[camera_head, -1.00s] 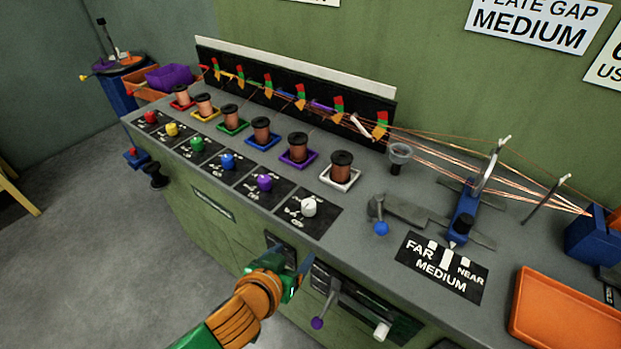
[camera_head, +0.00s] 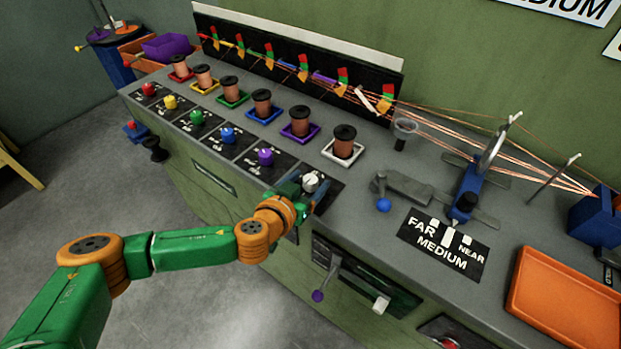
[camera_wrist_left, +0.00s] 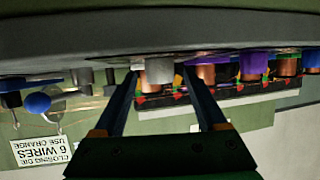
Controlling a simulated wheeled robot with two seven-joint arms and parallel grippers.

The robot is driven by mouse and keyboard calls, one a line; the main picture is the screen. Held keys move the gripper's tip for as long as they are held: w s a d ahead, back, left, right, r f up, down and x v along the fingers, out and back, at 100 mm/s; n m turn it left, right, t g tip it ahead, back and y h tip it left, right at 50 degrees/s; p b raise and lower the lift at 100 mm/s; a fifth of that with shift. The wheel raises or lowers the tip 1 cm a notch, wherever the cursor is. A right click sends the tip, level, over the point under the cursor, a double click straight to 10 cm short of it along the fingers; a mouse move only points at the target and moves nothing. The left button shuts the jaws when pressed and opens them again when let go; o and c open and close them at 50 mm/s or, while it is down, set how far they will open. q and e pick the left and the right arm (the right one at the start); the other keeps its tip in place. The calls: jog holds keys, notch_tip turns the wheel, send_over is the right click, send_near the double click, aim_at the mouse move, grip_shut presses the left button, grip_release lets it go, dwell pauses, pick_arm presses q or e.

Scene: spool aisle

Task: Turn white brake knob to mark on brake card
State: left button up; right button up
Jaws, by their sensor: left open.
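The white brake knob (camera_head: 311,182) stands on its black brake card (camera_head: 335,188) at the right end of the row of knobs on the bench. My left gripper (camera_head: 307,188) is open at this knob, with one blue finger on either side of it in the head view. The gripper hides much of the card, and its mark cannot be read. In the left wrist view a whitish knob shape (camera_wrist_left: 158,71) appears between the two open fingers; I cannot tell whether they touch it. My right gripper is not in view.
The purple knob (camera_head: 265,157) and its card are close on the left. The white-trayed spool (camera_head: 344,143) stands behind the white knob. A lever with a blue ball (camera_head: 383,205) and the plate gap card (camera_head: 443,246) are to the right. Levers stick out from the bench front below.

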pick_arm(q)
jog(key=shift+x, duration=0.75)
grip_shut()
